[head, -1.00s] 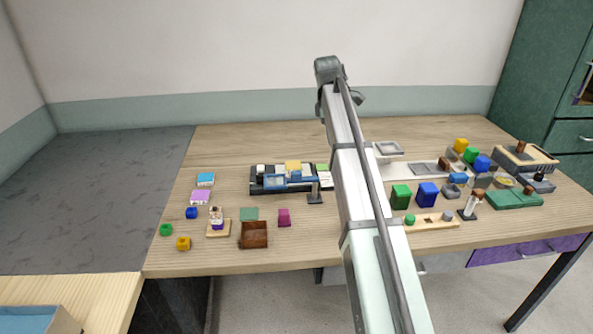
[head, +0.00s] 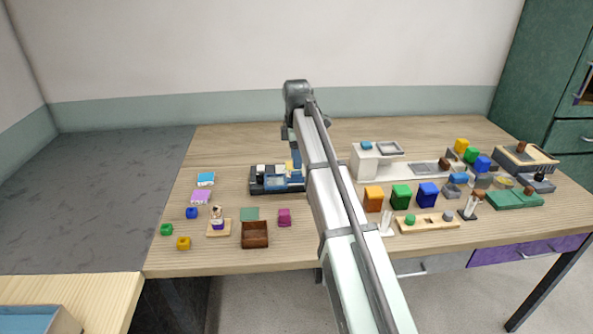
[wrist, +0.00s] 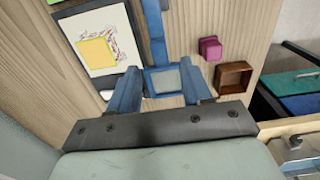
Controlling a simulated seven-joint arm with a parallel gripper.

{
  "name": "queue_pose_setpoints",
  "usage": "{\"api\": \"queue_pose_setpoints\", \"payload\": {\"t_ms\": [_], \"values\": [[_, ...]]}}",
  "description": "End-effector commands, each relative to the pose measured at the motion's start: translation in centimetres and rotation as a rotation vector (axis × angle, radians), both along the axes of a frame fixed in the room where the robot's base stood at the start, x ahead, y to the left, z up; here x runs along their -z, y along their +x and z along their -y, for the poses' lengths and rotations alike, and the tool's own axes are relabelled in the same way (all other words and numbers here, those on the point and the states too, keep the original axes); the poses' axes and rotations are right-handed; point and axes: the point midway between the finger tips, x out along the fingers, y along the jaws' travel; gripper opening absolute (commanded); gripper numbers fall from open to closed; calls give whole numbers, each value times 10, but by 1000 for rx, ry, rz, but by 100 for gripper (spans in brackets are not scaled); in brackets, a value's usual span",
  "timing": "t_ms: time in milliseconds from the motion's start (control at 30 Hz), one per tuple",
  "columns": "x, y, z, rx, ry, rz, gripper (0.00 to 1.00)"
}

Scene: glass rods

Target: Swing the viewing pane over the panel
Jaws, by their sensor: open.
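The viewing pane (head: 272,182) is a blue frame standing at the dark panel (head: 256,189) in the middle of the table. In the wrist view the pane (wrist: 165,80) shows as a blue square with a pale middle, with a blue bar running up from it. The panel (wrist: 92,72) lies to its left there, with a white sheet and a yellow square on it. My gripper (wrist: 160,68) is open, its two blue fingers on either side of the pane in the picture. I cannot tell whether they touch it. My arm hides the pane's right side in the head view.
A brown box (head: 254,240) and a magenta block (head: 284,217) stand in front of the panel. Orange (head: 374,199), green (head: 401,196) and blue (head: 428,194) blocks stand to the right of my arm. The back left of the table is clear.

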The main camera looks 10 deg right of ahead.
Motion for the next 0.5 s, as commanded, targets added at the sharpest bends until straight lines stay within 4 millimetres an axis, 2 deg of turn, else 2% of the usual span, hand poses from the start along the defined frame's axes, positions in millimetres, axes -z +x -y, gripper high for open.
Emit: {"api": "queue_pose_setpoints", "payload": {"t_ms": [33,200,500], "values": [[10,-1,0,0,0,-2,49],[33,-1,0,1,0,-1,49],[52,0,0,1,0,0,49]]}}
